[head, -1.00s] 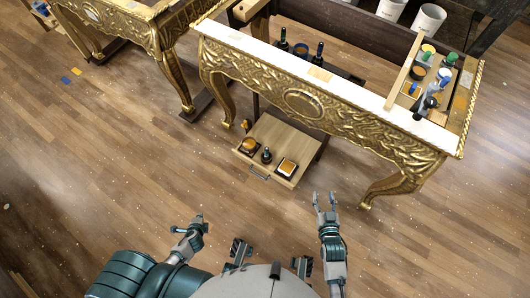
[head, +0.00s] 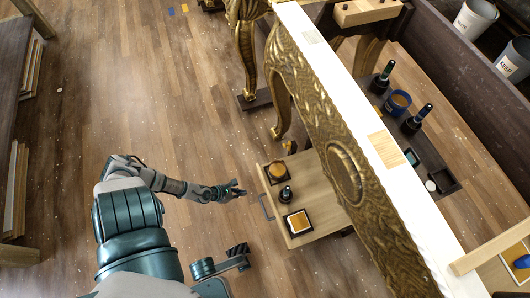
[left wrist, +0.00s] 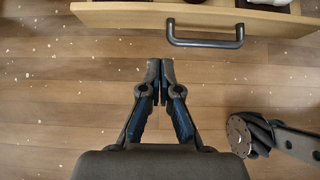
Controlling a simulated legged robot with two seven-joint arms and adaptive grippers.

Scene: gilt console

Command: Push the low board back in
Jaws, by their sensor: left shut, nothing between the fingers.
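The low board (head: 318,194) is a light wooden pull-out under the gilt console (head: 345,165), sticking out to the left in the head view. It carries a small jar, a dark bottle (head: 285,194) and a square tray with an amber pad (head: 298,223). A dark bar handle (head: 266,206) is on its front edge; the handle also shows in the left wrist view (left wrist: 206,41). My left gripper (head: 240,190) is shut and empty, a short way in front of the handle and not touching it. In the left wrist view its closed fingertips (left wrist: 160,64) point at the board's front. My right gripper is not in view.
The console's gilt leg (head: 282,108) stands beside the board. A dark tray with bottles (head: 415,140) lies beyond the white top edge. Buckets (head: 475,18) stand at the upper right.

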